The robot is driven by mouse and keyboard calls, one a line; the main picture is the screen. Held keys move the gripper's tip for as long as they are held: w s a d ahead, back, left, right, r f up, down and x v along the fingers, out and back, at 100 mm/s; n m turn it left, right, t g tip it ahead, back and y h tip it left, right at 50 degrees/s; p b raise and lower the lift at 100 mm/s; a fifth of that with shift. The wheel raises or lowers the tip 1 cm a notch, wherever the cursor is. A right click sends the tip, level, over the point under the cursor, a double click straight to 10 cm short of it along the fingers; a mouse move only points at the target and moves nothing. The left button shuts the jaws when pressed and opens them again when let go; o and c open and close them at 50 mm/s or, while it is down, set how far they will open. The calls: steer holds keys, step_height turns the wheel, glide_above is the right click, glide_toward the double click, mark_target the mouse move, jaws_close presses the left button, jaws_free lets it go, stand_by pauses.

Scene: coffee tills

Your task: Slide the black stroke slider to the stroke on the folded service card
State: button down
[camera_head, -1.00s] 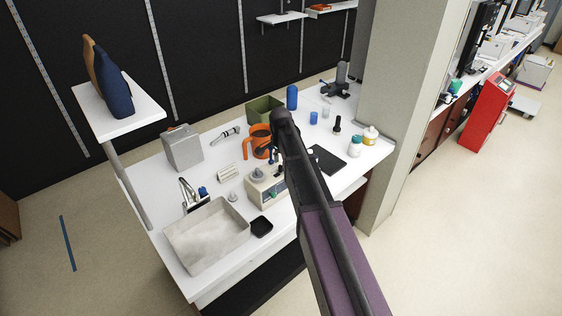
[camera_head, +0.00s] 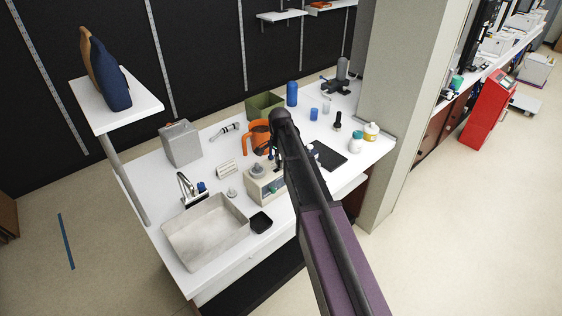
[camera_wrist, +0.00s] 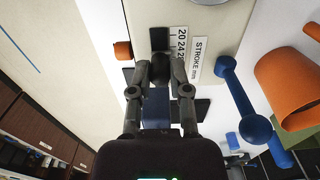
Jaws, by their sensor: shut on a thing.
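A beige machine (camera_head: 262,187) stands on the white counter, partly behind my arm in the head view. In the wrist view its pale face (camera_wrist: 205,14) carries a scale strip (camera_wrist: 182,42) with numbers including 20 and 24, beside a "STROKE mm" label (camera_wrist: 199,58). A dark slot (camera_wrist: 158,38) runs alongside the scale. My gripper (camera_wrist: 160,64) is shut at this slot, next to the scale.
A blue bar with round ends (camera_wrist: 240,102) and an orange jug (camera_wrist: 290,85) are close right of my gripper. The jug (camera_head: 247,141) stands behind the machine in the head view. A sink (camera_head: 207,233) and small black tray (camera_head: 261,222) are at the front left.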

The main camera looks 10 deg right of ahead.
steer(key=shift+s+a, duration=0.15)
steer(key=shift+a, duration=0.3)
steer(key=c, duration=0.5)
jaws_free()
steer(key=shift+d, duration=0.15)
